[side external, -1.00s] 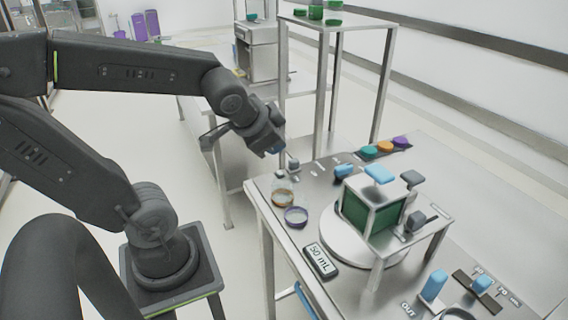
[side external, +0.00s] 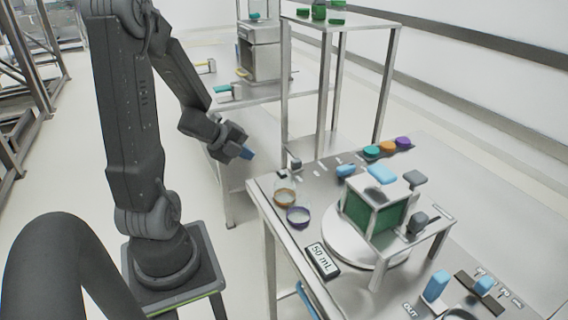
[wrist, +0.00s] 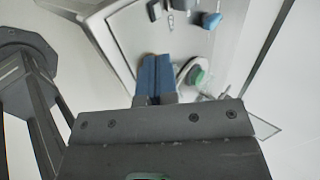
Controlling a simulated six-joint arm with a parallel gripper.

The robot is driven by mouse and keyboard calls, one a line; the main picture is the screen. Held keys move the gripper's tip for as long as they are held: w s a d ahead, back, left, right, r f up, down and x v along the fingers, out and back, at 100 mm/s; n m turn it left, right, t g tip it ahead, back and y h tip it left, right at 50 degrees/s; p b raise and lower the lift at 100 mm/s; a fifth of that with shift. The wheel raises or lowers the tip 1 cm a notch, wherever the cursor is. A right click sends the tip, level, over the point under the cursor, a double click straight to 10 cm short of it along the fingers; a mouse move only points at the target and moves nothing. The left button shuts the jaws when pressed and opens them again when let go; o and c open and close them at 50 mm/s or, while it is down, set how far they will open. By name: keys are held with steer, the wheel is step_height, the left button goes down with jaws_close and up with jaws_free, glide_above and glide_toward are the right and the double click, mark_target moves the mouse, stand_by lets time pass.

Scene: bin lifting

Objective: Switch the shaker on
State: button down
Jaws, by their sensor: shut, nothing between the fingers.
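My gripper (side external: 248,154) is in the air just off the left edge of the steel bench (side external: 262,200). Its blue fingers are closed together and empty, as the wrist view (wrist: 156,76) also shows. Nearest it on the bench is a small grey block switch (side external: 295,164), apart from the fingers. A blue knob (side external: 345,171) is further right.
A tall steel stand (side external: 325,100) rises behind. Another table (side external: 230,105) with a machine (side external: 260,50) stands at the back.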

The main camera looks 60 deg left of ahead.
mark_target(300, 159)
steer(key=shift+f, duration=0.1)
stand_by(0.3)
steer(key=x, duration=0.9)
steer(key=shift+w+d+f, duration=0.1)
steer(key=shift+w+f, duration=0.1)
steer(key=w, duration=0.3)
steer(key=shift+w+f, duration=0.1)
steer(key=shift+w, duration=0.55)
steer(key=shift+w, duration=2.55)
